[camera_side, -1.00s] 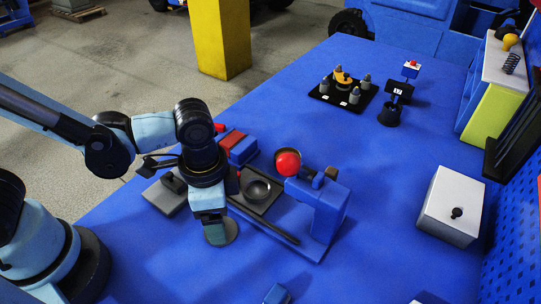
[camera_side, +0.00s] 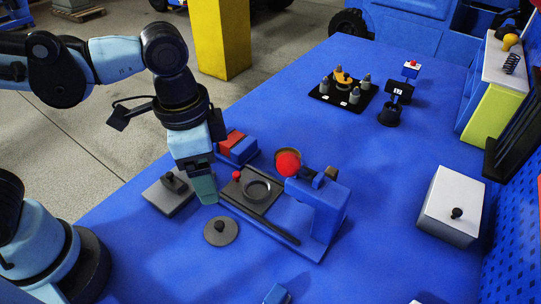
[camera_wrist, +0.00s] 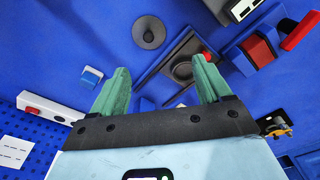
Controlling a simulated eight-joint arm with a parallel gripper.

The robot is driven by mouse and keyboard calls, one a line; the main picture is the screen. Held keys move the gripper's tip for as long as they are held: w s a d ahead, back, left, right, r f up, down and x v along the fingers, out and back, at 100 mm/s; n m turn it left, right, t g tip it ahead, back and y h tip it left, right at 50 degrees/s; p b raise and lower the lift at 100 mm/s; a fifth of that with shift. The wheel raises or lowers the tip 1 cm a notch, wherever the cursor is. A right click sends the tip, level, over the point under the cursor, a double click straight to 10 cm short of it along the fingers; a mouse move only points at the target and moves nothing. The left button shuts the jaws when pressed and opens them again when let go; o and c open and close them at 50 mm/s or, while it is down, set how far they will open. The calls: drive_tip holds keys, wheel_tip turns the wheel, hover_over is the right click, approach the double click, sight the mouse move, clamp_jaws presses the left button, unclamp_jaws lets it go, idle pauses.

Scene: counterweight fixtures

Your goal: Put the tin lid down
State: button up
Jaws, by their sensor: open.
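The tin lid (camera_side: 221,231) is a grey disc with a dark knob, lying flat on the blue table in front of the counterweight fixture. It also shows in the wrist view (camera_wrist: 149,32), beyond my fingertips and apart from them. My gripper (camera_side: 205,196) is raised above the table, behind the lid in the side view. In the wrist view its two green fingers (camera_wrist: 161,82) are spread with nothing between them. The fixture's dark plate (camera_side: 237,190) carries a round dark cup (camera_side: 257,189) that is open on top.
A blue fixture arm (camera_side: 318,205) with a red ball (camera_side: 288,163) stands right of the cup. A grey block with a handle (camera_side: 168,193) and a red-and-blue block (camera_side: 237,147) stand nearby. A white box (camera_side: 450,205) is at the right.

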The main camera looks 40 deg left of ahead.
drive_tip(key=w+a+n+t, duration=0.2)
drive_tip(key=a+n+t, duration=0.1)
drive_tip(key=a, duration=0.4)
drive_tip(key=w+a+r+n+t, duration=0.1)
drive_tip(key=w+a+n+t, duration=0.1)
drive_tip(key=a+n, duration=0.3)
drive_tip(key=shift+w+a+t, duration=0.25)
drive_tip(key=shift+a+t, duration=0.55)
drive_tip(key=shift+a, duration=0.45)
